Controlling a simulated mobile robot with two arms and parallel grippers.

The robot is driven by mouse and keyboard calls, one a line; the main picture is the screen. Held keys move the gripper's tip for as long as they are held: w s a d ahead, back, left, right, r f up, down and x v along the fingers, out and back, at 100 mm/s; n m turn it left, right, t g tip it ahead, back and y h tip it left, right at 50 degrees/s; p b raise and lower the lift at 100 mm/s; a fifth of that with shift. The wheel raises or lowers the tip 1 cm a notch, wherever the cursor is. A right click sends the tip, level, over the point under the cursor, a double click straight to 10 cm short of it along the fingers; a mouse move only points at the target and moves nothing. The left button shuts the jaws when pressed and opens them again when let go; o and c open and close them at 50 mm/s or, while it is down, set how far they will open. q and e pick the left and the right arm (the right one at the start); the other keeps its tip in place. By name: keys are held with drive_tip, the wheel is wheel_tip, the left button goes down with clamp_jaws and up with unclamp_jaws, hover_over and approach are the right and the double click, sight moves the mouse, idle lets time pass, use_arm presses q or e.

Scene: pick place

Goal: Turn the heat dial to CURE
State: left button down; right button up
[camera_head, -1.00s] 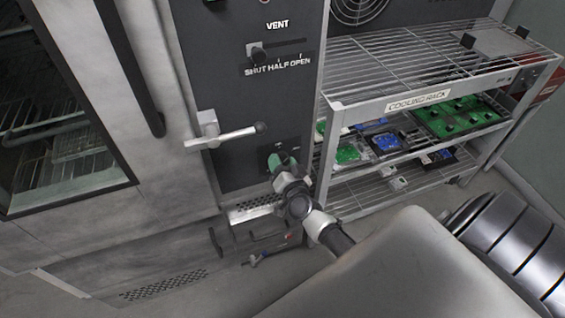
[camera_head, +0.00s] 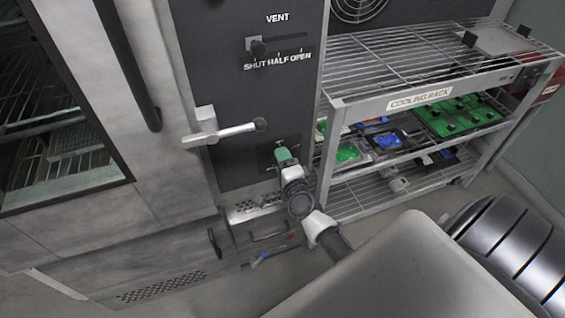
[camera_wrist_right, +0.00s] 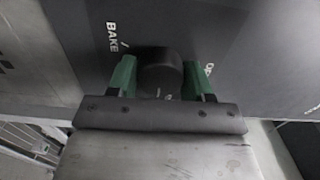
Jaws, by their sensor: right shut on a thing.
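The heat dial (camera_wrist_right: 160,72) is a dark round knob on the dark control panel. In the right wrist view it sits between the two green fingers of my right gripper (camera_wrist_right: 161,78), which is shut on it. The word BAKE shows on the panel left of the dial; part of another label shows to its right, mostly hidden by a finger. The word CURE is not readable. In the head view my right gripper (camera_head: 285,157) reaches the lower panel and hides the dial. My left gripper is not in view.
A white lever handle (camera_head: 225,132) sticks out up and left of my right gripper. A vent slider (camera_head: 257,47) is higher on the panel. The cooling rack (camera_head: 335,150) with trays of boards stands close on the right. An oven door with glass is at left.

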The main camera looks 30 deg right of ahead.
drive_tip(key=m+b, duration=0.1)
drive_tip(key=m, duration=0.4)
drive_tip(key=shift+f+m, duration=0.1)
drive_tip(key=shift+m, duration=0.2)
drive_tip(key=shift+m+b, duration=0.5)
drive_tip(key=shift+m, duration=1.7)
drive_tip(key=o, duration=0.9)
drive_tip(key=shift+b+v, duration=0.8)
drive_tip(key=shift+v, duration=4.65)
